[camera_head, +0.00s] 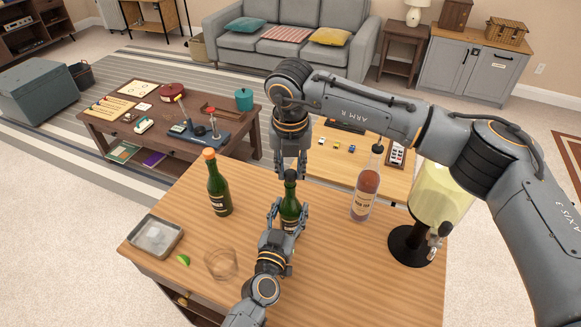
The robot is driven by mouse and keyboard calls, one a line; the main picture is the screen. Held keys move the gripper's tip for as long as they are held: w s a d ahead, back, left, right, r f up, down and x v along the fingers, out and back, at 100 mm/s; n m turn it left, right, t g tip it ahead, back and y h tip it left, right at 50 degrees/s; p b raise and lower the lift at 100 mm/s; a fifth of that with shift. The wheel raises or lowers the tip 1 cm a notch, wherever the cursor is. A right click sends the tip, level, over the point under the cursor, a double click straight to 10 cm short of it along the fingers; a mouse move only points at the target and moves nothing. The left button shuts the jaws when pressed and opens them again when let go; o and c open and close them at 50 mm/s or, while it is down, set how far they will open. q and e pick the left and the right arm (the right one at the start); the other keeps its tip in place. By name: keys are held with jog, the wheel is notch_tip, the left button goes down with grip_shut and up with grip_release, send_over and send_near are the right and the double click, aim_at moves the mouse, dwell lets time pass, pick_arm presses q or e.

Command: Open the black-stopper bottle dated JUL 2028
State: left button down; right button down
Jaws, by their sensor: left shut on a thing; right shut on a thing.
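A green bottle with a black stopper (290,203) stands upright on the wooden bar top (200,255). My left gripper (289,219) is shut around the bottle's body from the front and hides part of its label. My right gripper (291,171) comes down from above and is shut on the black stopper (290,175) at the bottle's top. A second green bottle (217,190) with an orange stopper stands to the left. A bottle with pinkish-amber liquid and a dark top (364,191) stands to the right. No date is readable on any label.
A metal tray (156,252), a lime wedge (183,260) and a clear glass (220,264) are at the front left of the bar top. A drink dispenser (411,246) on a black base stands at the right, below my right arm. The front right is clear.

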aim_at(290, 173)
jog(key=shift+r, duration=0.15)
pick_arm(q)
jog(key=shift+f, duration=0.1)
pick_arm(e)
jog(key=shift+r, duration=0.9)
jog(key=shift+r, duration=2)
pick_arm(q)
jog(key=shift+c, duration=2)
grip_release()
